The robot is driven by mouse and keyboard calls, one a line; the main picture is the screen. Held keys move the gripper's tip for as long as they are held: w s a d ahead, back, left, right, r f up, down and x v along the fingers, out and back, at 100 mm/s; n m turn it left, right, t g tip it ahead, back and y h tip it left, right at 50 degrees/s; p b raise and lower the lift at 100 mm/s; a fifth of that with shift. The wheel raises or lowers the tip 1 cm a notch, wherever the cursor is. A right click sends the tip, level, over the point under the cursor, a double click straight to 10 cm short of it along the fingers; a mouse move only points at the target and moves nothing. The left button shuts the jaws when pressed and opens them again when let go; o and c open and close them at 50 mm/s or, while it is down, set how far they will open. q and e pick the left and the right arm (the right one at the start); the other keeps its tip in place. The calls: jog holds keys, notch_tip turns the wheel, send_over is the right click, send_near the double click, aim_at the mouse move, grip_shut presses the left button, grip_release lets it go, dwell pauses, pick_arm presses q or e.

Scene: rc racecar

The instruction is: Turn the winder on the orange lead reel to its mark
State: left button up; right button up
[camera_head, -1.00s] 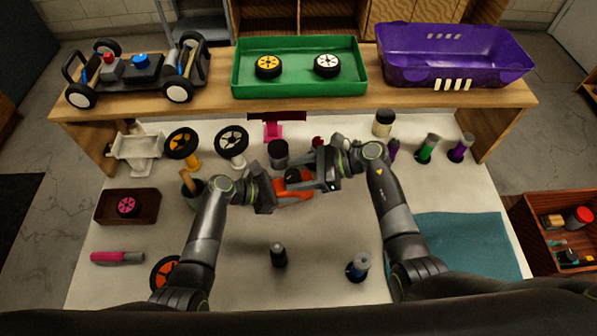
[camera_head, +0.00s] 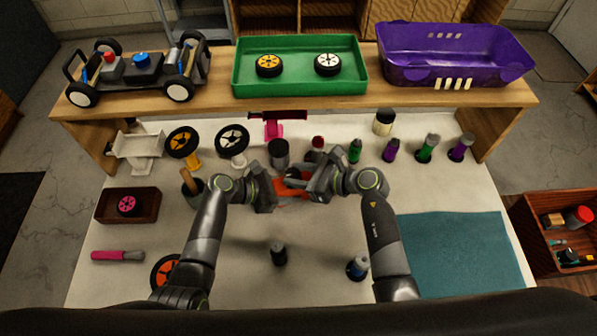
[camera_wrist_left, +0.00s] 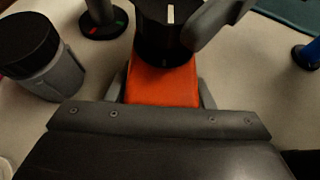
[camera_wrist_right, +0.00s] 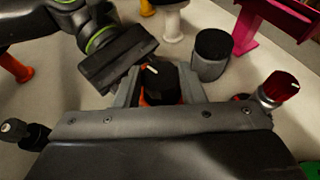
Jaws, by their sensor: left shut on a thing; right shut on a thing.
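The orange lead reel (camera_head: 291,187) is near the middle of the table, largely hidden by my grippers in the head view. In the left wrist view its orange body (camera_wrist_left: 163,86) lies between the fingers of my left gripper (camera_head: 278,190), which is shut on it. The black winder (camera_wrist_left: 168,28) sits on top of the reel and has a white line on it. My right gripper (camera_head: 308,182) is shut on the winder from above; the winder (camera_wrist_right: 160,82) shows between its fingers in the right wrist view. I cannot make out the reel's target mark.
A dark-lidded grey jar (camera_head: 278,153) stands close behind the reel, with a red-topped post (camera_head: 317,145) to its right. Several coloured posts stand at the back right. A dark post (camera_head: 279,253) stands in front. The teal mat (camera_head: 465,252) is bare.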

dwell(0.3)
jog(key=o, duration=1)
jog(key=shift+d, duration=0.15)
jog(key=v, duration=1.1)
jog(key=shift+s+d, duration=0.25)
jog(key=shift+d, duration=0.05)
pick_arm(q)
jog(key=o, duration=1)
